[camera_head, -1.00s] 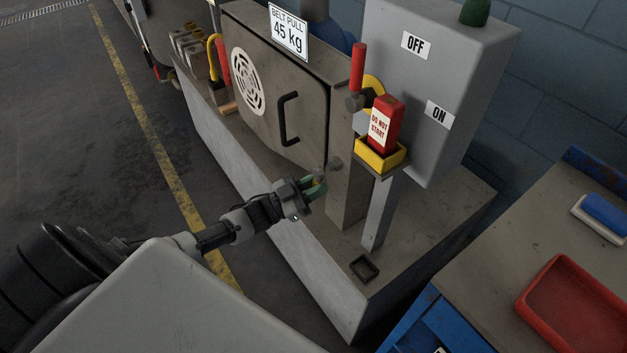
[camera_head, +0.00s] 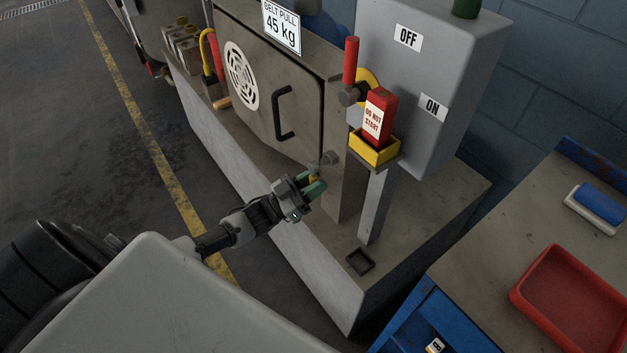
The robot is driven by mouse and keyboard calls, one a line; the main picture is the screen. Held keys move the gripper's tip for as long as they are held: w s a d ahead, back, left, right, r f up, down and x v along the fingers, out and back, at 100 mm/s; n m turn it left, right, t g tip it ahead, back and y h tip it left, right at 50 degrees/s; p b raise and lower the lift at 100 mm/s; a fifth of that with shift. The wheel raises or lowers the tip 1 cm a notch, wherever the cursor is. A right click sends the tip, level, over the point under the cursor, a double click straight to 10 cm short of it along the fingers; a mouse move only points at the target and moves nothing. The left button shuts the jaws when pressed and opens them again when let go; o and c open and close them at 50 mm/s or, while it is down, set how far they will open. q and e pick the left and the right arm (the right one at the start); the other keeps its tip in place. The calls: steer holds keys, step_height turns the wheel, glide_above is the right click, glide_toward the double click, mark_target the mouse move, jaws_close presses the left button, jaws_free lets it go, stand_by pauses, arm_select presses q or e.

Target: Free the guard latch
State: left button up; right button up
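The grey guard door (camera_head: 270,95) with a black handle (camera_head: 284,113) and a round white vent is closed on the machine. At its lower right corner, small grey round latch-like hardware (camera_head: 329,158) sticks out beside the post. My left gripper (camera_head: 314,182) is just below and left of this hardware. Its green-padded fingers are apart and point towards it. A small yellowish piece shows between the pads; I cannot tell whether they touch it. The latch's exact shape is too small to make out. My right gripper is not in view.
A red "DO NOT START" block (camera_head: 378,117) sits in a yellow holder (camera_head: 374,149) on a post, below a red-handled lever (camera_head: 350,62). A grey OFF/ON cabinet (camera_head: 435,70) stands behind. A bench with a red tray (camera_head: 575,305) and a blue-and-white brush-like item (camera_head: 600,204) is at right.

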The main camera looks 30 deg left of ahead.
arm_select(q)
steer(key=shift+o, duration=1)
steer(key=b+v, duration=0.1)
steer(key=v, duration=1)
steer(key=shift+w+r, duration=0.1)
